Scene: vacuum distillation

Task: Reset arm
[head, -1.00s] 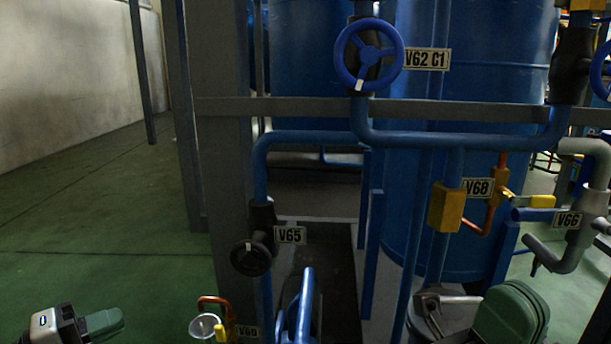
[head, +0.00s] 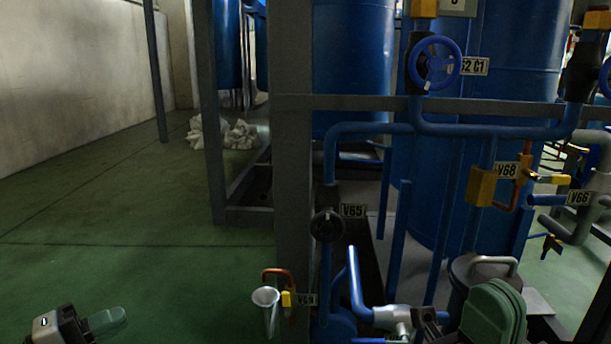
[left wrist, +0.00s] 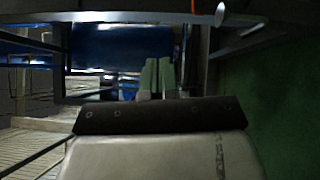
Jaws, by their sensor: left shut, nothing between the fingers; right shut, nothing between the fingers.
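My left gripper (head: 107,320) is at the lower left of the head view, over bare green floor and touching nothing. Its green fingers (left wrist: 157,78) show together in the middle of the left wrist view, shut and empty. My right gripper (head: 492,314) shows as a large green part at the lower right of the head view, in front of a dark canister. It is shut, with nothing seen held; its fingertips are hard to make out.
The pipe rig stands from centre to right, with black valve V65 (head: 327,225), a blue handwheel (head: 435,62) and yellow-handled valves. A metal funnel (head: 267,308) and the lidded canister (head: 485,268) stand low in front. The green floor (head: 120,230) at left is clear.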

